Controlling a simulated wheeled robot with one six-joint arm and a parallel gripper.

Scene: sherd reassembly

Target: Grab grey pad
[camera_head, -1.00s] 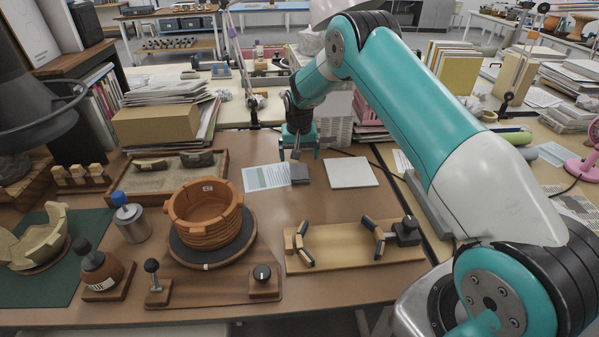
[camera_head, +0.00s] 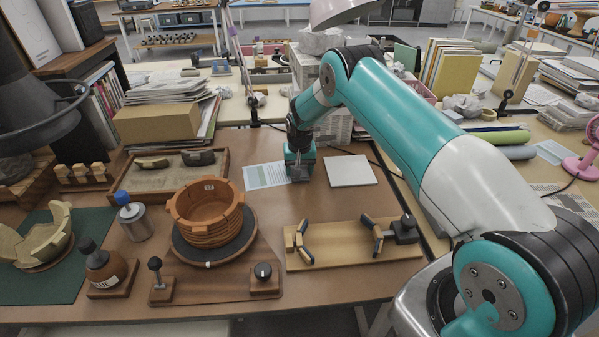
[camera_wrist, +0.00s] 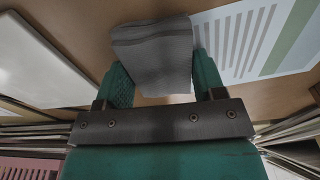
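The grey pad (camera_wrist: 155,55) shows in the wrist view as a dark slab between the fingertips of my gripper (camera_wrist: 163,78). One teal finger stands on each side of it, spread wide apart. The pad's sides lie close to both fingers, and I cannot see a firm pinch. In the head view my gripper (camera_head: 299,172) is low over the table at the right end of a printed sheet. It hides most of the pad there.
The printed sheet (camera_head: 266,175) lies left of the gripper, and a white square board (camera_head: 350,171) lies to its right. A sand tray (camera_head: 130,178) is at left. A clay pot (camera_head: 205,212) and wooden clamp board (camera_head: 340,250) stand nearer.

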